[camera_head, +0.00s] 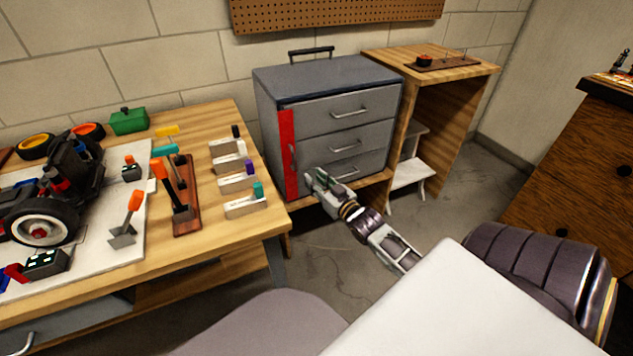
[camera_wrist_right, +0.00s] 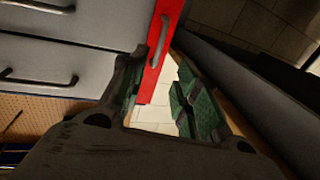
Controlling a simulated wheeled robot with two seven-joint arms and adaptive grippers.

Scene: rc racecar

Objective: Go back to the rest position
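My right gripper (camera_head: 316,180) is at the front of the grey tool cabinet (camera_head: 330,78), low by its left side. In the right wrist view the right gripper (camera_wrist_right: 163,60) has its green-padded fingers apart with nothing held between them. The cabinet's red locking bar (camera_head: 287,140), with its small handle, stands upright along the left of the drawers. In the right wrist view the red bar (camera_wrist_right: 147,87) and its handle (camera_wrist_right: 158,45) show just past the fingertips; contact cannot be told. My left gripper is not in view.
A wooden workbench (camera_head: 222,112) at left holds an RC car (camera_head: 50,200), several labelled blocks and a tool rack (camera_head: 186,205). A wooden shelf unit (camera_head: 462,100) stands right of the cabinet. A dark wooden cabinet (camera_head: 575,150) is at far right. Floor between is clear.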

